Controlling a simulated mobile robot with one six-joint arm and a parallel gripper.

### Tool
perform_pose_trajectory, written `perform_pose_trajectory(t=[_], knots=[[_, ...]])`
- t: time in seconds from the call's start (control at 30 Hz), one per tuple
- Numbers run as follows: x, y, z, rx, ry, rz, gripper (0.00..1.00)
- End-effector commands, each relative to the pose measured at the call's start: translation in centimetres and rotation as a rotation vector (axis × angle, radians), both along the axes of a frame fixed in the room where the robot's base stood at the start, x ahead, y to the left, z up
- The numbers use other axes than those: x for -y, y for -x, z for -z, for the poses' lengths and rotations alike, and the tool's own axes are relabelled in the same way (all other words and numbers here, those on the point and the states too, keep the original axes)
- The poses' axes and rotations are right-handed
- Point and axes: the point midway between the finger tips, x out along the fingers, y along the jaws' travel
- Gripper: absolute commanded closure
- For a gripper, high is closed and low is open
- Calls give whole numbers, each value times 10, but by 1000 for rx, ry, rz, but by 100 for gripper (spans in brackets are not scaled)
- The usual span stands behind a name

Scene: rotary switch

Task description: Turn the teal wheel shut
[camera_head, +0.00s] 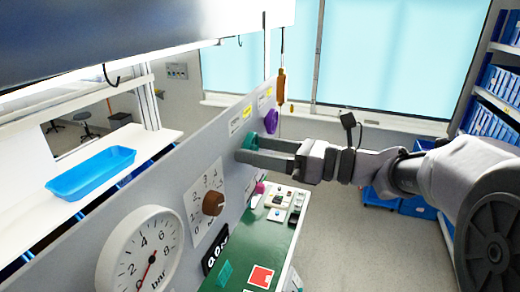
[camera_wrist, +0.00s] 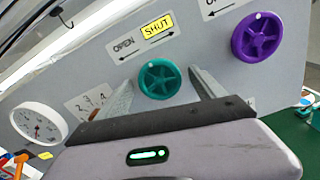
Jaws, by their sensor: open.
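The teal wheel (camera_wrist: 159,79) is a spoked handwheel on the grey panel, with a pale dot near the top of its rim. Above it a label (camera_wrist: 143,36) reads OPEN at left and SHUT, on yellow, at right. In the head view the teal wheel (camera_head: 250,142) is partly hidden by my gripper (camera_head: 246,150). My gripper is open, its fingers pointing at the panel. In the wrist view the fingers of my gripper (camera_wrist: 161,76) stand either side of the wheel, with gaps showing. I cannot tell whether the tips reach past its rim.
A purple wheel (camera_wrist: 258,37) sits close by, to the right. A brown knob (camera_head: 213,203) and a white gauge (camera_head: 142,253) are farther along the panel. An orange-handled tool (camera_head: 281,88) hangs beyond. A green mat (camera_head: 255,243) with small objects lies below.

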Motion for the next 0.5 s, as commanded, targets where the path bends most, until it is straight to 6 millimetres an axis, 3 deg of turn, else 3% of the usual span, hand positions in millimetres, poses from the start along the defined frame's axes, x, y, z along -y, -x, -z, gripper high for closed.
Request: perform_pose_trajectory(t=[0.3,0.37,0.5], knots=[[5,1,1,2,1,1,21],[14,4,1,3,1,3,21],[51,17,5,2,1,7,21]])
